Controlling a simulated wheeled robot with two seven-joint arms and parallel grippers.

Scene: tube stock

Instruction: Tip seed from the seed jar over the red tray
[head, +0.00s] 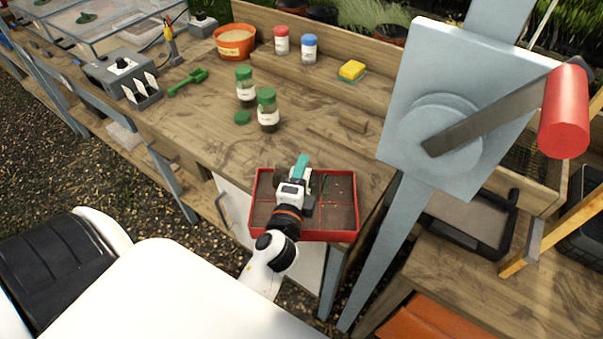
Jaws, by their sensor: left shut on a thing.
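The red tray (343,234) sits at the near edge of the wooden bench, with dark soil in its compartments and thin green strips near its middle. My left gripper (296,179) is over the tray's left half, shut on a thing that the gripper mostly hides. A teal piece (302,163) shows beyond the gripper; I cannot tell whether it belongs to the held thing, or whether that is the seed jar. Two green-capped jars, a rear one (246,95) and a front one (268,118), stand upright on the bench. A loose green lid (242,118) lies beside them. My right gripper is not in view.
An orange tub (235,47), a red-capped jar (281,45), a blue-capped jar (308,54) and a yellow sponge (351,71) stand behind. A green scoop (187,83) lies left. A grey plate with a red-handled crank (455,95) rises close on the right. The bench middle is mostly clear.

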